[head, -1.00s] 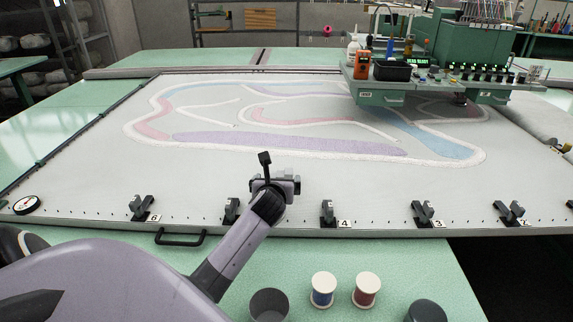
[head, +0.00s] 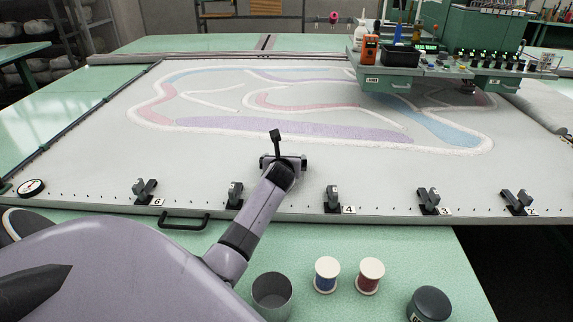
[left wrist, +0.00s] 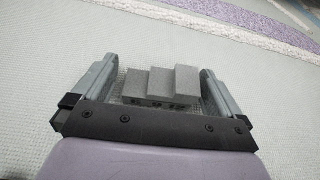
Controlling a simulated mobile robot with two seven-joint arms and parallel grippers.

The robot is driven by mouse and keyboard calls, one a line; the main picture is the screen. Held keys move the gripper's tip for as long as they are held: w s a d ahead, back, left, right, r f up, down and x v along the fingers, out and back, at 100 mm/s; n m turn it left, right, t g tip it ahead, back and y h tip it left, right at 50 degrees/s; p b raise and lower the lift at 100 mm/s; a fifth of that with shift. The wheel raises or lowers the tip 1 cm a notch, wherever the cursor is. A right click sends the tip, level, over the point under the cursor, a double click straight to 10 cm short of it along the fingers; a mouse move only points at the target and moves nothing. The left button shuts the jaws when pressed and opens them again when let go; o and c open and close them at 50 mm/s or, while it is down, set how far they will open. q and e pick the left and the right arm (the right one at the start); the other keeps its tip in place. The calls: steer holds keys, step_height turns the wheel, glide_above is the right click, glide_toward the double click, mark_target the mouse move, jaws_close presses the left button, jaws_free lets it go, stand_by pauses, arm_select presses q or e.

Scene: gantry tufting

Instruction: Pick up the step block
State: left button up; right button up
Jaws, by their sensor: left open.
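The step block (left wrist: 161,84) shows in the left wrist view as a grey block with three steps rising to the right, standing on the pale cloth. My left gripper (left wrist: 158,66) is open, with one finger on each side of the block and visible gaps between. In the head view my left gripper (head: 290,162) is low over the pale cloth, beyond the front row of clamps. The block cannot be made out there, behind the gripper. My right gripper is not in view.
The stretched cloth (head: 330,170) carries a tufted pattern. Black clamps, such as the one by number 4 (head: 333,199), line its front edge. A grey cup (head: 272,292), a blue spool (head: 327,274) and a red spool (head: 370,275) stand on the green table. The tufting head (head: 440,75) is at back right.

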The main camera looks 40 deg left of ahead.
arm_select(q)
steer(key=shift+w, duration=0.1)
steer(key=c, duration=0.9)
steer(key=shift+c, duration=1.3)
steer(key=shift+r, duration=0.15)
